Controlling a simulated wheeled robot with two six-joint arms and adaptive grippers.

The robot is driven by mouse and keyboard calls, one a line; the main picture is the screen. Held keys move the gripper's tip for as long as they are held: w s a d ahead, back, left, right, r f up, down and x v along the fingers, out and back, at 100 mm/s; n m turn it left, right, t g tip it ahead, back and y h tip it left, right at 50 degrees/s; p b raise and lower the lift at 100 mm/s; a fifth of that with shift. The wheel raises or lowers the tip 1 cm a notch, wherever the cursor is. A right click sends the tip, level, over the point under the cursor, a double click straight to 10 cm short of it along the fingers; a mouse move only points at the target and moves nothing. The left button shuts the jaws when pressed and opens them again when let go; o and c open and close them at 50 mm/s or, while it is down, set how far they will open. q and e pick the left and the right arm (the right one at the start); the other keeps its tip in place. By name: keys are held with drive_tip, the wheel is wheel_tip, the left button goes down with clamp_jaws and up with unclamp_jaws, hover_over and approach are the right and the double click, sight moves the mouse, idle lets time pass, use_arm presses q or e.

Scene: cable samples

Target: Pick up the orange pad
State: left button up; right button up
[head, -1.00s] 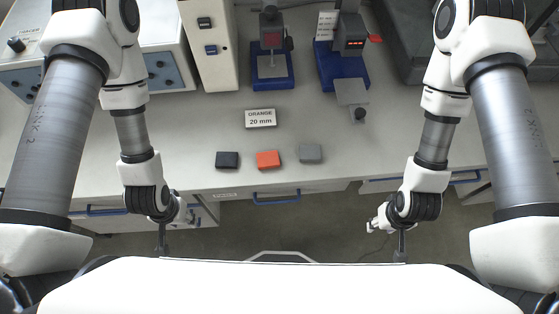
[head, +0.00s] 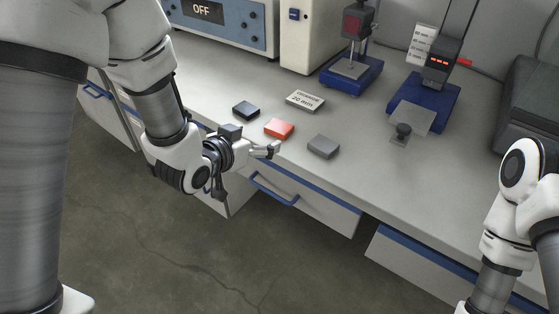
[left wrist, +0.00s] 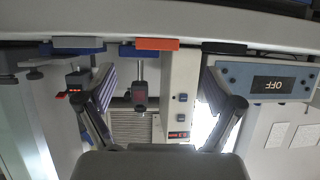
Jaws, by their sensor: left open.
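The orange pad (head: 279,128) lies flat on the bench near its front edge, between a dark pad (head: 245,110) and a grey pad (head: 323,146). My left gripper (head: 270,150) is open and empty, beside the bench's front edge, just short of the orange pad and apart from it. In the left wrist view, which is upside down, the orange pad (left wrist: 157,44) shows edge-on between the spread fingers' directions, with the grey pad (left wrist: 77,42) to its left and the dark pad (left wrist: 223,47) to its right. My right gripper is out of view.
A small label card (head: 305,101) lies behind the pads. Two blue-based instruments (head: 352,73) (head: 431,98) stand farther back, with a cream cabinet (head: 309,35) and a box reading OFF (head: 216,16) to the left. The bench right of the grey pad is clear.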

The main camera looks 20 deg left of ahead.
sight(278, 128)
use_arm(q)
drive_tip(key=x, duration=0.5)
drive_tip(key=r+x, duration=0.1)
drive_tip(key=x, duration=0.1)
drive_tip(key=shift+w+d+f, duration=0.15)
drive_tip(key=shift+w+d, duration=0.15)
drive_tip(key=shift+w, duration=0.25)
drive_tip(key=shift+s, duration=0.1)
drive_tip(key=c, duration=1.2)
